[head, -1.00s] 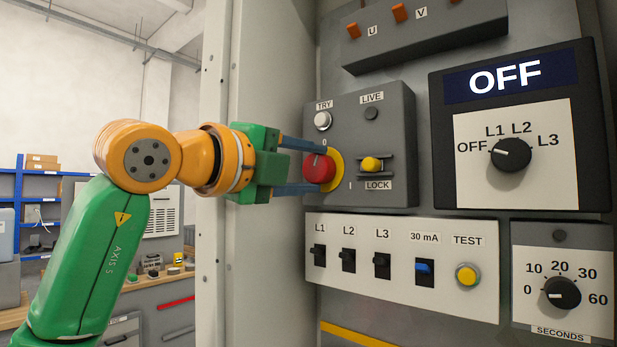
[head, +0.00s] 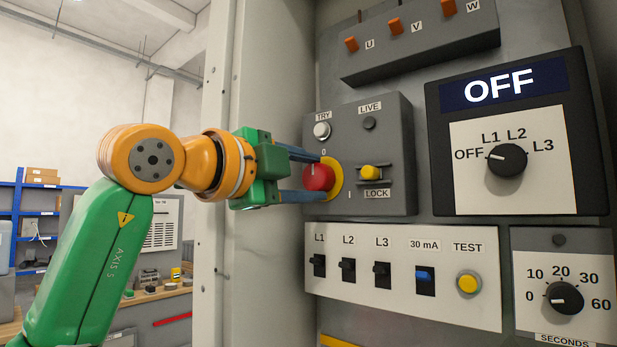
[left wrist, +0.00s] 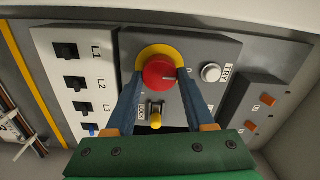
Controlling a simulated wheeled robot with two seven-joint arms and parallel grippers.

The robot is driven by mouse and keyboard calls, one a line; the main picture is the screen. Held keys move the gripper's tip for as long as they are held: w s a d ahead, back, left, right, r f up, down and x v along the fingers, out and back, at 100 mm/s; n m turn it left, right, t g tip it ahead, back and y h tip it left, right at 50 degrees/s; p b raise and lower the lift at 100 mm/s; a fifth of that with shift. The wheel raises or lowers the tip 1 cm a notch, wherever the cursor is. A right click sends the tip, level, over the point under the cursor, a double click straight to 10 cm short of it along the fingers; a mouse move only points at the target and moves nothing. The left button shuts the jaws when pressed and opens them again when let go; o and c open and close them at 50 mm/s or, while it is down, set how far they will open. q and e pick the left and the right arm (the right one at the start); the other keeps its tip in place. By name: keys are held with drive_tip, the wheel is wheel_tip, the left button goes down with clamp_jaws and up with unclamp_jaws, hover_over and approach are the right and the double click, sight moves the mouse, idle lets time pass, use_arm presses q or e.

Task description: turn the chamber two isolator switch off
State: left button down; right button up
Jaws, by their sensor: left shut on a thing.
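The isolator switch is a red round knob (head: 318,178) on a yellow ring (head: 337,178), on a grey box (head: 395,130) marked 0 at the top and I at the lower right. My left gripper (head: 315,176) is shut on the knob, one blue finger above and one below. In the left wrist view the knob (left wrist: 159,72) sits between both fingers. Its pale pointer line stands about upright in the head view, toward the 0. The yellow LOCK slider (head: 370,173) is right of the knob. The LIVE lamp (head: 369,123) is dark. My right gripper is not in view.
A display (head: 502,84) reads OFF above a black selector (head: 507,159) pointing to OFF. Below the isolator is a white breaker panel (head: 330,287) with several switches and a yellow TEST button (head: 468,284). A pale cabinet side (head: 270,260) stands close left of the isolator.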

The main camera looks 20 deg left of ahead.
use_arm(q)
drive_tip(key=shift+c, duration=1.3)
unclamp_jaws()
drive_tip(key=shift+a, duration=0.1)
drive_tip(key=shift+s+f, duration=0.1)
drive_tip(key=b+v, duration=0.3)
drive_tip(key=v, duration=0.4)
